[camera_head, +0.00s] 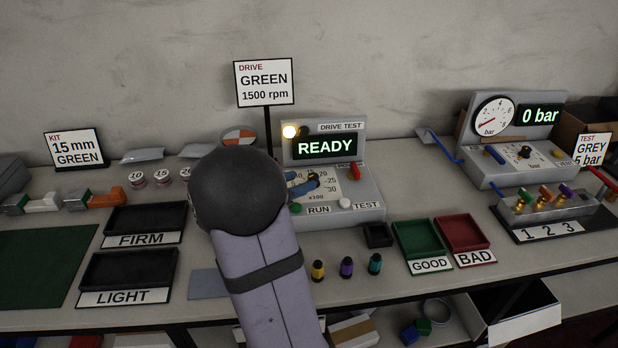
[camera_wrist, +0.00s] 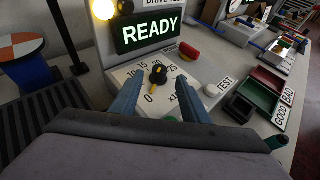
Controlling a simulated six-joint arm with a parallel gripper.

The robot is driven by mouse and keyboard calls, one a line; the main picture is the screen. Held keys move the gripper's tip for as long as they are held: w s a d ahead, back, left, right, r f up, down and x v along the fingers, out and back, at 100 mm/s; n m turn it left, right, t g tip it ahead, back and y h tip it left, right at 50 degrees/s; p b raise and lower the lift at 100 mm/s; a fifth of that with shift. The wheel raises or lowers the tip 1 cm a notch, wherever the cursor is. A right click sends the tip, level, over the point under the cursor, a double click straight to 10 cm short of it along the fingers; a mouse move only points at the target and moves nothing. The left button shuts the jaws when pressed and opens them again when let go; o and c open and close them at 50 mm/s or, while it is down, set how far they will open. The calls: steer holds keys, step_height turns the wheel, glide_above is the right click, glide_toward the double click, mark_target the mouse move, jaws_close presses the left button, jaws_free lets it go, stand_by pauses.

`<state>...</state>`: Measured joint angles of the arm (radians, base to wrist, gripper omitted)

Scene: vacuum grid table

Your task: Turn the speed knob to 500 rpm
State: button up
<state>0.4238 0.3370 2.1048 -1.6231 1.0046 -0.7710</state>
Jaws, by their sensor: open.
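The speed knob (camera_wrist: 158,75) is black with a yellow pointer and sits on a white dial plate (camera_wrist: 136,86) of the drive test box. The pointer appears to lie toward the 0 mark, though the picture is small. The dial has marks such as 10, 15, 20 and 25, with x100 in the head view. My gripper (camera_wrist: 160,88) is open, its blue fingers on either side of the knob, apparently not touching it. In the head view, my arm hides much of the dial. The display (camera_head: 325,148) reads READY.
A sign (camera_head: 264,83) reads DRIVE GREEN 1500 rpm. The green RUN button (camera_head: 295,208), white TEST button (camera_head: 344,203) and red power switch (camera_head: 354,171) are close to the dial. Green (camera_head: 399,248) and red trays (camera_head: 483,246) stand to the right. Several coloured pieces stand in front.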

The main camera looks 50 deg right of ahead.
mark_target(310, 178)
steer(key=shift+p+x, duration=0.3)
steer(key=shift+x, duration=2.4)
jaws_close()
